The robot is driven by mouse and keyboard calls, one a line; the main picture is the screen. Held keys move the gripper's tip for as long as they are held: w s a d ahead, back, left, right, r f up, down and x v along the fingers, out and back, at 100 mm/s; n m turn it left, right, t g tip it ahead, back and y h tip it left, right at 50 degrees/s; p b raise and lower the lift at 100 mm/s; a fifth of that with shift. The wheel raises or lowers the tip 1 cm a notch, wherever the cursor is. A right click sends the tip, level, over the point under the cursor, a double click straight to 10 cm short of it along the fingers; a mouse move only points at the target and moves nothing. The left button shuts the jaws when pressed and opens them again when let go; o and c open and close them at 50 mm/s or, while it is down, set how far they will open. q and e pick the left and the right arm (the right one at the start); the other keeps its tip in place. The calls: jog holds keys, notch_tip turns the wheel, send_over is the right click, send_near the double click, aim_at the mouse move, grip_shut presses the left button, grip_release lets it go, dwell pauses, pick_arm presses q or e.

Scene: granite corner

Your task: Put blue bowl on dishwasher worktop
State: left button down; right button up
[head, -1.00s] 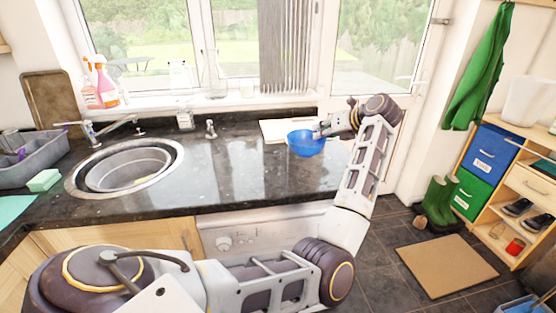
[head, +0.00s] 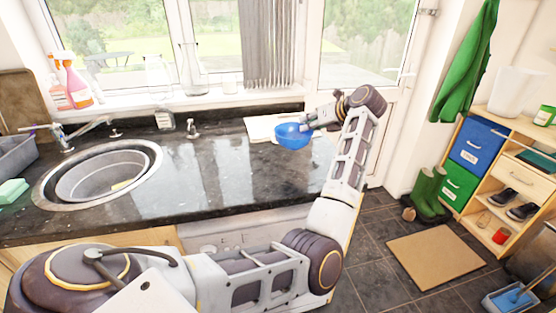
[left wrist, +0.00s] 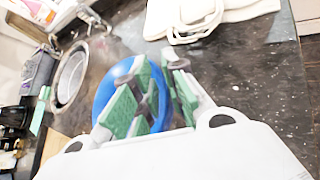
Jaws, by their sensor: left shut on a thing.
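The blue bowl (head: 293,137) is at the right part of the dark speckled worktop (head: 215,165), in front of a pale flat item. My left gripper (head: 314,124) is shut on the bowl's right side. In the left wrist view the blue bowl (left wrist: 103,93) shows behind the green-padded fingers of my left gripper (left wrist: 155,90), which hide part of it. I cannot tell whether the bowl touches the worktop. The white appliance front (head: 235,233) with a knob, likely the dishwasher, is below the worktop, partly behind my arm. My right gripper is not in view.
A round steel sink (head: 100,178) and tap (head: 88,127) are at the left. The pale flat item (head: 262,128) lies near the window. A clear glass bottle (head: 158,80) stands by the sill. The middle of the worktop is clear.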

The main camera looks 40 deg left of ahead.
pick_arm(q)
notch_tip(320, 180, down, 6)
jog(key=shift+r, duration=0.15)
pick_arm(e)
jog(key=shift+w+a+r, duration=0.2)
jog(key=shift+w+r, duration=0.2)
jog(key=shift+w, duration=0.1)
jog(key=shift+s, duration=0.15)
